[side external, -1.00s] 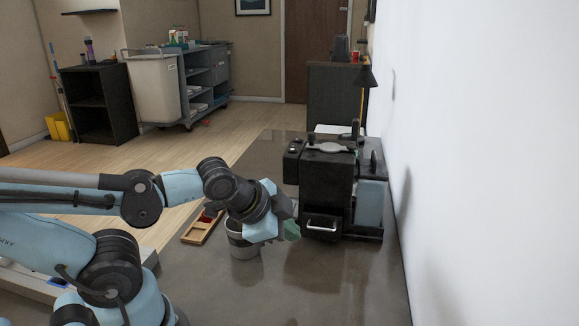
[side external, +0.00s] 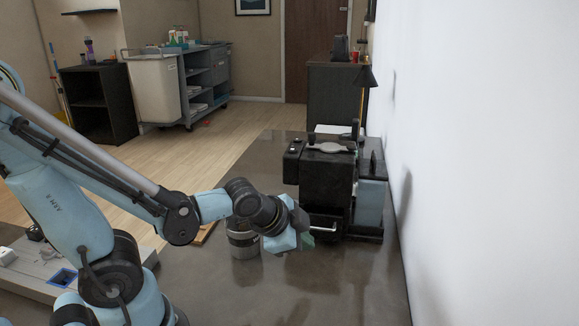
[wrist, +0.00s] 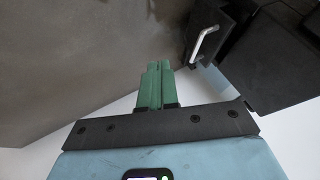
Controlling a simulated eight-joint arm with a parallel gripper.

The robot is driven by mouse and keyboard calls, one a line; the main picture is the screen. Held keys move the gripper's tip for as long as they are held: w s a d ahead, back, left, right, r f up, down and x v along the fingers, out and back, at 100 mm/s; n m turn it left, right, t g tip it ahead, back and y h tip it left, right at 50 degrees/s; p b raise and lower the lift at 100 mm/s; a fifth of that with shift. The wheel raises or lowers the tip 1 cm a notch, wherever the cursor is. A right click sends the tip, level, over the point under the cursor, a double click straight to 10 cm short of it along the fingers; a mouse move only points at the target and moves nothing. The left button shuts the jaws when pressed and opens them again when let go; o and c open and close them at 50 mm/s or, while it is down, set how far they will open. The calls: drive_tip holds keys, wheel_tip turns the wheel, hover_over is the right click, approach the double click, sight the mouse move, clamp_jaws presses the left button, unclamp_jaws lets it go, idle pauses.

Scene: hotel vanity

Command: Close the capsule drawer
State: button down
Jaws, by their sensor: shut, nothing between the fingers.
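The black coffee machine (side external: 327,175) stands on the dark counter near the white wall. The capsule drawer (side external: 327,212) is low on its front, with a pale metal handle partly behind my gripper (side external: 307,240). How far the drawer stands out is hard to tell. My gripper is shut and empty, in front of the drawer and to its left. In the wrist view, the green fingers of my gripper (wrist: 156,66) are pressed together. The bright handle (wrist: 204,44) shows up and to the right of them, apart from the fingertips.
A wooden tray (side external: 206,232) is mostly hidden behind my arm. The counter (side external: 350,285) in front of the machine is clear. The white wall (side external: 480,160) bounds the right side.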

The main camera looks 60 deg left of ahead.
sight(322, 225)
drive_tip(key=shift+x, duration=1.8)
drive_tip(key=shift+w+a+r, duration=0.2)
drive_tip(key=shift+w+a, duration=0.45)
drive_tip(key=shift+a, duration=0.05)
drive_tip(key=shift+w+a+r, duration=0.15)
drive_tip(key=shift+w+a, duration=0.55)
drive_tip(key=shift+a, duration=0.05)
drive_tip(key=shift+w+a, duration=1.4)
